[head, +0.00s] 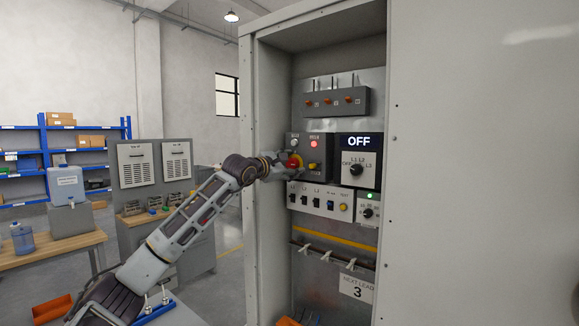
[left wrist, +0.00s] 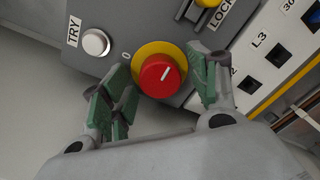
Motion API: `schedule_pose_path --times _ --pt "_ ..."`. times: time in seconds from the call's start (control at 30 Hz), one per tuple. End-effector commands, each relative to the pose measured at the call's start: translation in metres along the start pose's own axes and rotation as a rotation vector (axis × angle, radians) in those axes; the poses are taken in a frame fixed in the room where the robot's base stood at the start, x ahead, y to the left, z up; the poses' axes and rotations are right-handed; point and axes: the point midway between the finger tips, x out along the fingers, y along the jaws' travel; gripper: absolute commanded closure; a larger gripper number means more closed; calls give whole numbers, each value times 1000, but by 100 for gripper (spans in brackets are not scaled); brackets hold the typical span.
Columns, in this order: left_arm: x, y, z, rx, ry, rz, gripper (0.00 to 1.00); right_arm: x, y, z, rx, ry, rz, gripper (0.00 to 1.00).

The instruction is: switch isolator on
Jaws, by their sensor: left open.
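The isolator is a red rotary knob with a yellow ring on a grey box in the cabinet; in the left wrist view the red knob (left wrist: 157,77) shows a white pointer mark aimed up and right, and a "0" is printed left of its ring. It also shows in the head view as a small red knob (head: 293,162). My left gripper (left wrist: 163,88) is open, its green-padded fingers on either side of the knob. Whether the pads touch it I cannot tell. In the head view the left gripper (head: 282,167) partly hides the box. My right gripper is not in view.
A display (head: 359,141) reads OFF above a selector dial (head: 355,169). A red lamp (head: 313,144) is lit. A TRY button (left wrist: 96,43) and a yellow LOCK part (left wrist: 208,3) sit near the knob. The cabinet's side wall (head: 247,180) stands close to my left arm.

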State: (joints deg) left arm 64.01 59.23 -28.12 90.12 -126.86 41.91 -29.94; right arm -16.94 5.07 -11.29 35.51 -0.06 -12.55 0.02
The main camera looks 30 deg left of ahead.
Motion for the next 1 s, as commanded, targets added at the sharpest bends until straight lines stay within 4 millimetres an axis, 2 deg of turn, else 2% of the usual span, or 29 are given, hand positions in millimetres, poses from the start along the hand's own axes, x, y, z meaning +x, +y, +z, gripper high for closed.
schedule_pose_path --times 0.37,1.0 --pt "-9 1 0 0 0 1 40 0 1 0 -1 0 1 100" --pt "-59 0 -1 3 1 1 40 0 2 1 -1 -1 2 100"
